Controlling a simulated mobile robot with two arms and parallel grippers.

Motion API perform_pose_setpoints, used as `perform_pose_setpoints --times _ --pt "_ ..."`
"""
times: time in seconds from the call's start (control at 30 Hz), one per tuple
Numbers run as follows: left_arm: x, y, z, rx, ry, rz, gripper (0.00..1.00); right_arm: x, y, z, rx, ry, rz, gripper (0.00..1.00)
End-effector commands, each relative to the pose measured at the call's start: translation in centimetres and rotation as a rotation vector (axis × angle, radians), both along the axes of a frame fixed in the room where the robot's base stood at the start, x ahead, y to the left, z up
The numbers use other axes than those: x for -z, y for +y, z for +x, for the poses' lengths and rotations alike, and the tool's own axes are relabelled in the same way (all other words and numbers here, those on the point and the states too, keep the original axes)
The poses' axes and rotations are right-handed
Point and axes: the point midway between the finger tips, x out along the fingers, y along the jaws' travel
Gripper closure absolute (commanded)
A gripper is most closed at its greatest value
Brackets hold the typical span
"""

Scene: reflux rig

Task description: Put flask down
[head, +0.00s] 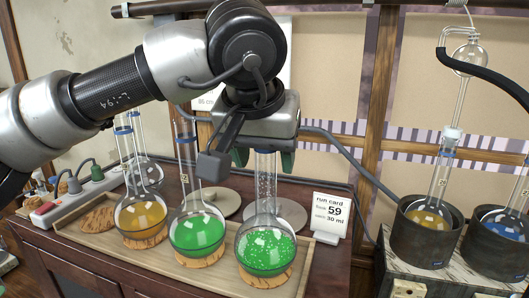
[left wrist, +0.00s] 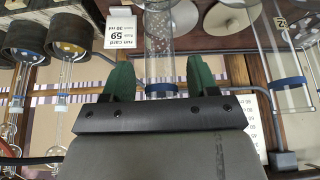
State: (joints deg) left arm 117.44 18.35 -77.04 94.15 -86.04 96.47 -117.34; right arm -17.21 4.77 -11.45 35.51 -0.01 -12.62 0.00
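A round-bottom flask with speckled green liquid (head: 266,248) sits upright on a cork ring (head: 266,277) on the wooden tray (head: 215,284). My left gripper (head: 265,160) is above it, with the green fingers on either side of the upper neck. In the left wrist view, my left gripper (left wrist: 160,78) is open, and the glass neck (left wrist: 160,40) stands between the fingers with a gap on each side. The blue band of the neck shows near the palm. The top of the neck is hidden by the gripper in the head view. My right gripper is not in view.
A second green flask (head: 197,232) and an amber flask (head: 141,215) stand on cork rings close on the left. A run card (head: 330,215) stands on the right. Heating mantles (head: 426,232) with flasks are at far right. A power strip (head: 75,200) lies at left.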

Motion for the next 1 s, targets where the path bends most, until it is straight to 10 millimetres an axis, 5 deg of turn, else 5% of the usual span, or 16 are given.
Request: perform_pose_setpoints --times 0.33,0.8,1.0 --pt "-1.1 0.1 -0.5 0.0 -0.002 -0.002 0.41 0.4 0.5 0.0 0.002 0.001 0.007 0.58" --pt "-9.3 1.2 -4.5 0.0 -0.002 -0.001 0.41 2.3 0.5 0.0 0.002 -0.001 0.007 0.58" --pt "-10.7 1.4 -5.2 0.0 0.001 0.001 0.41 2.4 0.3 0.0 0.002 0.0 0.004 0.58"
